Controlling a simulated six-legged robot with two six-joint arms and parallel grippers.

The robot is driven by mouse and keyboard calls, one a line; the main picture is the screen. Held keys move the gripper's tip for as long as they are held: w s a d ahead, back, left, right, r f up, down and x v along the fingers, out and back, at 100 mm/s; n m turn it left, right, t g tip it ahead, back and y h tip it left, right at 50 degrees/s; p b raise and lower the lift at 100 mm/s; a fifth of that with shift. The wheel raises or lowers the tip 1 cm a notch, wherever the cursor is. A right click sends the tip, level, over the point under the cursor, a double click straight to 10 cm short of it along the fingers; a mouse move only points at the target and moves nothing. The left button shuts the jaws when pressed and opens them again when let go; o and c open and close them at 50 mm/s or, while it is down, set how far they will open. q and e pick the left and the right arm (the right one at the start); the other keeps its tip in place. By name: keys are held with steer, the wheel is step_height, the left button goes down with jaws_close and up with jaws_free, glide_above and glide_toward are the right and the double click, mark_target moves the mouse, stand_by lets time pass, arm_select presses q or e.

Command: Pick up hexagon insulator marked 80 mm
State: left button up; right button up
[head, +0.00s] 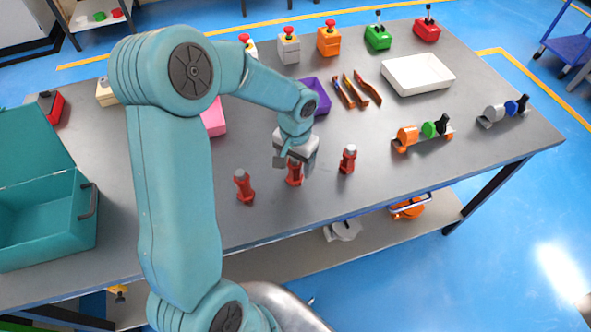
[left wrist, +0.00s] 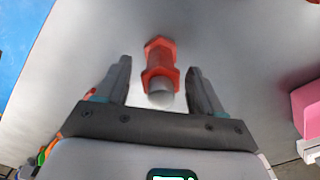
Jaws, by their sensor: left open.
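Three red hexagonal insulators stand in a row near the table's front edge in the head view: a left one (head: 244,187), a middle one (head: 294,175) and a right one (head: 347,160). No size marking is readable on any of them. My left gripper (head: 287,158) is at the middle insulator and hides part of it. In the left wrist view one red insulator (left wrist: 160,58) with a grey end lies ahead between the two spread fingers (left wrist: 160,85). A gap shows on both sides of it. My right gripper is not in view.
A teal toolbox (head: 45,225) stands at the left. Clamp-like parts (head: 423,134) are at the right. The table (head: 380,190) is bare around the insulators.

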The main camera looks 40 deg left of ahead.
arm_select(q)
steer(key=shift+s+r, duration=0.15)
steer(key=shift+s, duration=0.05)
steer(key=shift+w, duration=0.15)
steer(key=c, duration=1.1)
steer(key=shift+c, duration=0.2)
